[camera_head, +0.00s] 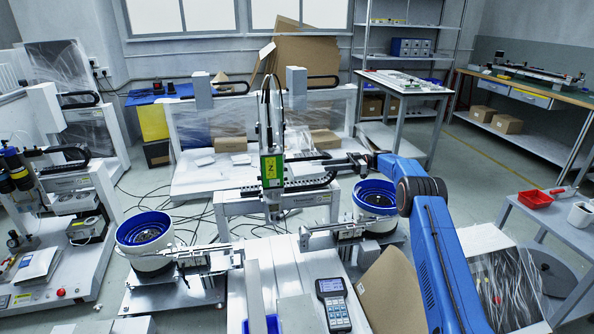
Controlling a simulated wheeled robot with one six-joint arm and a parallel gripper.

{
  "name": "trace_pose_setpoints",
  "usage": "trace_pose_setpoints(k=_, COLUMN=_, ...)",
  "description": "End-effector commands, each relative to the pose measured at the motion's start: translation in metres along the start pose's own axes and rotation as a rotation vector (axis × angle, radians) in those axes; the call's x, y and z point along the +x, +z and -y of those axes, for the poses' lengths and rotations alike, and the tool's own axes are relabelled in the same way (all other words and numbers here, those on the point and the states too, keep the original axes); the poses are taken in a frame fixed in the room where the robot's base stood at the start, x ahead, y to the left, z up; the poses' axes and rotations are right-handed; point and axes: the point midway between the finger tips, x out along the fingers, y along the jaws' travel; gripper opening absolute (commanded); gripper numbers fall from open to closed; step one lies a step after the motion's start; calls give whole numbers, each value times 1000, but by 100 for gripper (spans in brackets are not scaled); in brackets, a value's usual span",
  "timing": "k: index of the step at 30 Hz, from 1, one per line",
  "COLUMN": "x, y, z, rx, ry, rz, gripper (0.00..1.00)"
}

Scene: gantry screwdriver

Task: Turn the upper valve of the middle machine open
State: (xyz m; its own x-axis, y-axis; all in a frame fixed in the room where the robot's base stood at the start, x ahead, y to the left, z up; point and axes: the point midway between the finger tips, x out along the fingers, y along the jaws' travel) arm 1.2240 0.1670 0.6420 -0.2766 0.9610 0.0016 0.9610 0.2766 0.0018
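The middle machine (240,202) is a white gantry with a dark cable chain and an upright head carrying a green and yellow unit. I cannot make out its upper valve; it is too small or hidden at this distance. My blue arm rises from the lower right and bends at a dark joint. Its far end reaches left toward the right end of the gantry beam. My gripper (358,162) seems to be the small dark and grey part there. Its fingers are too small to read, and I cannot tell whether it touches the machine.
White bowl feeders with blue rims stand left (145,232) and right (375,197) of the machine. A handheld panel (333,303) lies in front. A cardboard sheet (392,292) leans beside my arm. A side table with a red tray (534,200) stands at right.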

Motion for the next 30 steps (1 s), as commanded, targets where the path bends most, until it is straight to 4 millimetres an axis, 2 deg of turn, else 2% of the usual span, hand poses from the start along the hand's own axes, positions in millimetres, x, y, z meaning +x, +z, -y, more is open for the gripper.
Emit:
trace_pose_setpoints(k=21, x=120, y=-1, z=0, rx=2, ry=-2, rz=1, gripper=30)
trace_pose_setpoints(k=30, x=159, y=0, z=0, rx=2, ry=0, rz=2, gripper=30)
